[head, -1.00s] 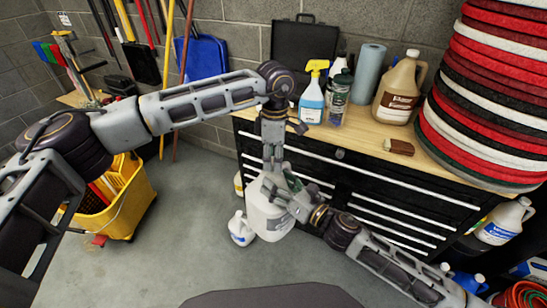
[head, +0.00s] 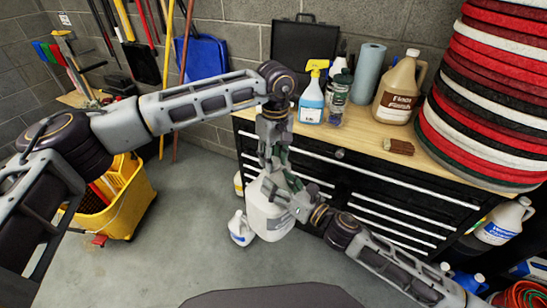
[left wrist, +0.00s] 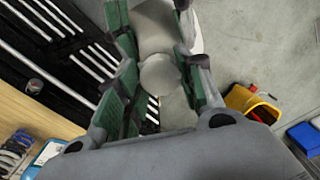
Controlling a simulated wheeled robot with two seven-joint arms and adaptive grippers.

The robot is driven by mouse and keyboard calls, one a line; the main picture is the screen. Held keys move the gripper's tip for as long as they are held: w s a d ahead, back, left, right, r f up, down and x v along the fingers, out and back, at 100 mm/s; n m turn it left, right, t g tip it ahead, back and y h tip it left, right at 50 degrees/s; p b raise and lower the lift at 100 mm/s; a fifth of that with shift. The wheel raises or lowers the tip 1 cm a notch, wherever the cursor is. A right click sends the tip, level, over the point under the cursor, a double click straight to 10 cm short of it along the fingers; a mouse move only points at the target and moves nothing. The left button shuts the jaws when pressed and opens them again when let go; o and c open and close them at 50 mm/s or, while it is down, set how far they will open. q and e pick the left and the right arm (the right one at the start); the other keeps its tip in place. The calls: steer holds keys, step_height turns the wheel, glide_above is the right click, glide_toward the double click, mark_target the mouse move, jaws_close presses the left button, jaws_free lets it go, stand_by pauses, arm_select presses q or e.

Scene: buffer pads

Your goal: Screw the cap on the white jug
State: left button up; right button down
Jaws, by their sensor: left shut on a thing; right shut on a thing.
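The white jug (head: 266,219) is held in the air in front of the tool chest, and it looks tilted. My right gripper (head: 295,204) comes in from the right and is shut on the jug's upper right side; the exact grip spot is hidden. My left gripper (head: 274,170) points down over the top of the jug. In the left wrist view its green-padded fingers are shut around a pale round cap (left wrist: 160,75), with part of the jug (left wrist: 153,25) beyond. I cannot tell whether the cap touches the jug's neck.
The black tool chest (head: 385,212) stands close behind the jug. Its wooden top carries a spray bottle (head: 312,98), a brown jug (head: 399,90) and a brush (head: 398,147). A yellow mop bucket (head: 120,208) is at left.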

arm_select(q)
steer(key=m, duration=0.4)
steer(key=shift+r+m, duration=0.1)
steer(key=shift+m, duration=0.3)
steer(key=o, duration=1.2)
step_height(320, 180, up, 12)
steer(key=shift+w+d, duration=0.2)
steer(key=shift+w, duration=0.05)
stand_by(0.3)
